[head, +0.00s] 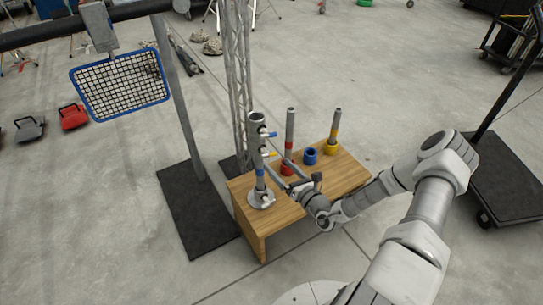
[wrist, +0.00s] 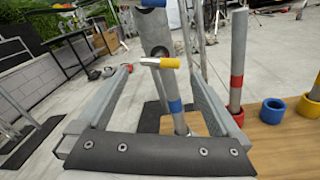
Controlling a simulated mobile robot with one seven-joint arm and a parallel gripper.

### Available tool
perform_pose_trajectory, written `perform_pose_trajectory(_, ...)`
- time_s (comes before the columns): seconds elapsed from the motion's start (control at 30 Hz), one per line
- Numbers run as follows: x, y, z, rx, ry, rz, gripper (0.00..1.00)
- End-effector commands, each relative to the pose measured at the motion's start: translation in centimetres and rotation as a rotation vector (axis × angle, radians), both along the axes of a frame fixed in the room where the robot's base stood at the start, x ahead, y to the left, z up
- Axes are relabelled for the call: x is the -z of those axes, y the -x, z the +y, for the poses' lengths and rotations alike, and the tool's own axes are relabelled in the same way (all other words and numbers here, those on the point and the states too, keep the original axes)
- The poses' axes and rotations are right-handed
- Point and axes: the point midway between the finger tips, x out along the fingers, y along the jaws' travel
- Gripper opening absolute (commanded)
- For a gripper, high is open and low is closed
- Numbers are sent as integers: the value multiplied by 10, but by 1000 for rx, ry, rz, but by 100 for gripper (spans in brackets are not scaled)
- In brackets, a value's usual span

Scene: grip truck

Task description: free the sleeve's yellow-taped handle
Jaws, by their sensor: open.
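The grey sleeve (head: 257,130) stands upright around a post with a blue band (head: 260,172) on a round base at the bench's left end. Its yellow-taped handle (head: 270,154) sticks out sideways, below a blue-taped handle (head: 269,134). In the wrist view, the yellow-taped handle (wrist: 160,62) lies crosswise ahead between the fingers, in front of the sleeve (wrist: 155,32). My gripper (wrist: 160,74) is open, with one finger on each side and no visible grip on the handle. In the head view my gripper (head: 279,172) is close to the sleeve's right side. Contact cannot be told.
The wooden bench (head: 345,178) also carries a red-banded post (head: 289,135), a yellow-banded post (head: 333,130) and a loose blue ring (head: 310,156). A truss tower (head: 237,75) stands behind. A pole on a dark base plate (head: 192,215) stands left. Open floor lies in front.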

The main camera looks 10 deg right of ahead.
Motion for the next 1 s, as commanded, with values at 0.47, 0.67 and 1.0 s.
perform_pose_trajectory(0.47,0,88,-37,1,0,0,100)
perform_pose_trajectory(0.67,0,97,-40,0,0,1,100)
perform_pose_trajectory(1.0,0,96,-40,0,0,0,100)
